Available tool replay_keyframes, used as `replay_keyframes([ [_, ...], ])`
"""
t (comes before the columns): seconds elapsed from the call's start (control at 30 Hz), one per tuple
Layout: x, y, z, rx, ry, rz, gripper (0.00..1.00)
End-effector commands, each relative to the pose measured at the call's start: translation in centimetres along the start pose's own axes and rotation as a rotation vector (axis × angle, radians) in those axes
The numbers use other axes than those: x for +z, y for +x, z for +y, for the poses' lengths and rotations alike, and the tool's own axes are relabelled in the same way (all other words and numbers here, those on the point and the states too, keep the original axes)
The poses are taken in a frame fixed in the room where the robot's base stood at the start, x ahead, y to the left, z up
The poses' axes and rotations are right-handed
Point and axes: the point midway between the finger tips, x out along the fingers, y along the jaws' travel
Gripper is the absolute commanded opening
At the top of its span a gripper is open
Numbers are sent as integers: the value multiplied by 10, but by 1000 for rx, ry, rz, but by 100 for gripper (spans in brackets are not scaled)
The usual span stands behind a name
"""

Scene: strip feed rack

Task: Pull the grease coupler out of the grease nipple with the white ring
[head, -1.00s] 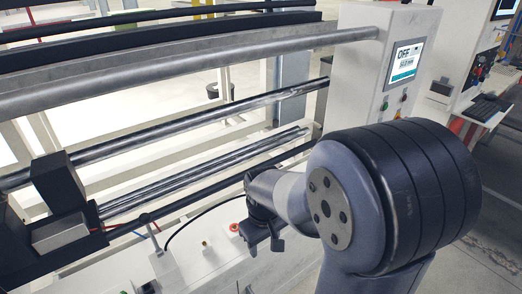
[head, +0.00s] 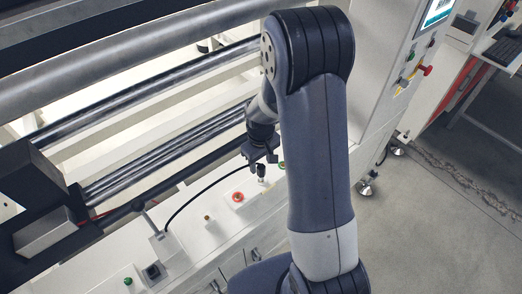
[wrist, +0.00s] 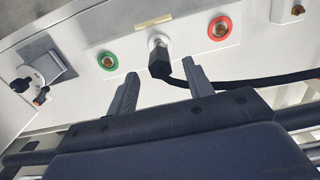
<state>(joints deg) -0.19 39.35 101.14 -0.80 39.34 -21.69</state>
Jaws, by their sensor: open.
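The grease coupler (wrist: 159,62) is a dark, blocky plug with a black hose (wrist: 240,80) leading off to the right in the wrist view. My gripper (wrist: 159,70) is open, with one finger on each side of the coupler in that view; contact cannot be told. In the head view my gripper (head: 260,153) is above the panel, and the coupler (head: 262,175) shows just below it, upright.
A green-ringed nipple (wrist: 108,61) and a red-ringed nipple (wrist: 219,29) flank the coupler. A grey box with a black knob (wrist: 40,68) stands at the left in the wrist view. Long metal rollers (head: 170,115) run behind the panel in the head view.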

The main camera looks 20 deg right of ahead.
Motion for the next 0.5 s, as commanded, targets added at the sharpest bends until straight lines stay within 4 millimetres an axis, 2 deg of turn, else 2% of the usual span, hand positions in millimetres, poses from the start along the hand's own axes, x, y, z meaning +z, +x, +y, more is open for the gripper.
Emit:
replay_keyframes([
  [0.2, 1, 32, 0, -1, 0, -3, 49],
  [0.5, 0, 48, 0, 0, 0, 1, 49],
])
